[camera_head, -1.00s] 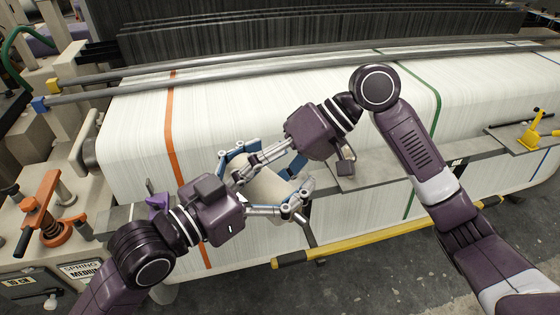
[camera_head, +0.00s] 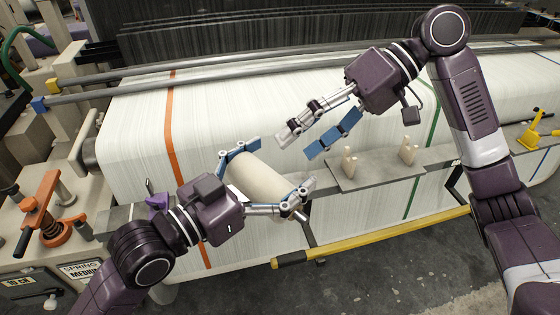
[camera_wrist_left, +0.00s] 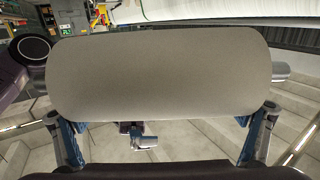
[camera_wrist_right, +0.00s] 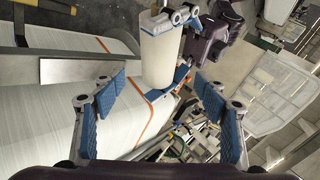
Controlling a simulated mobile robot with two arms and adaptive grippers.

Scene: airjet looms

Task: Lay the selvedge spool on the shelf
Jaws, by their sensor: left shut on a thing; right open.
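The selvedge spool (camera_head: 262,179) is a thick cream cylinder. My left gripper (camera_head: 268,178) is shut on it, one finger at each end, and holds it tilted in front of the loom's white warp sheet. The spool (camera_wrist_left: 160,72) fills the left wrist view. My right gripper (camera_head: 322,140) is open and empty, up and to the right of the spool. The right wrist view shows its blue finger pads (camera_wrist_right: 158,110) apart, with the spool (camera_wrist_right: 160,55) beyond them. The shelf (camera_head: 385,172) is a grey plate with two pairs of pale pegs (camera_head: 408,150), right of the spool.
A yellow bar (camera_head: 375,240) runs below the shelf. A yellow fixture (camera_head: 538,134) stands on another plate at the right. An orange handle (camera_head: 40,208) and a small purple part (camera_head: 157,201) are at the left. The shelf is empty between its pegs.

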